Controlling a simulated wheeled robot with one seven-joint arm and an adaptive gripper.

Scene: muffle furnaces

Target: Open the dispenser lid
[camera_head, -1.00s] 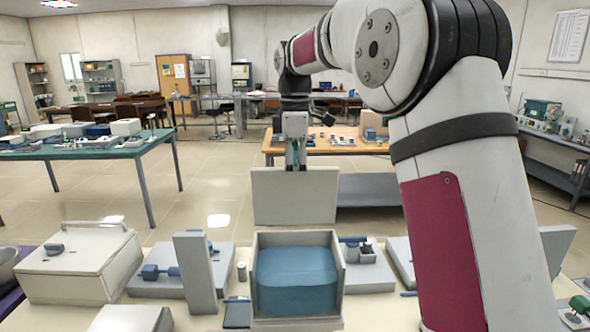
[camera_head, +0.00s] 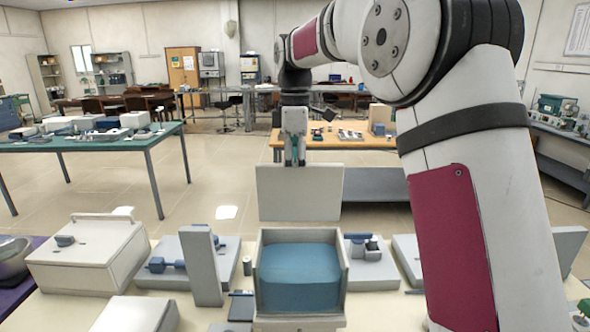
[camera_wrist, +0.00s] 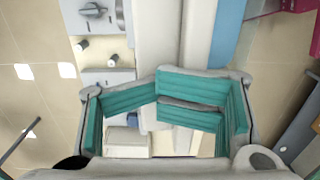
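The dispenser is an open-topped pale box (camera_head: 349,262) on the near bench, with a blue filling (camera_head: 300,279) visible inside. Its lid appears to be the flat pale panel (camera_head: 299,194), which stands upright behind the box opening. My gripper (camera_head: 295,164) points down at the middle of the panel's top edge. Whether it touches the panel is unclear. In the wrist view, the green-padded fingers of my gripper (camera_wrist: 156,85) meet in the middle, with nothing clearly held between them. A long pale surface runs below them there; I cannot tell which part it is.
A pale case with a handle (camera_head: 88,258) stands on the bench at left. An upright grey slab (camera_head: 202,265) stands close left of the dispenser. A grey device (camera_head: 365,265) sits to its right. A wooden table (camera_head: 350,144) stands farther back, with open floor between.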

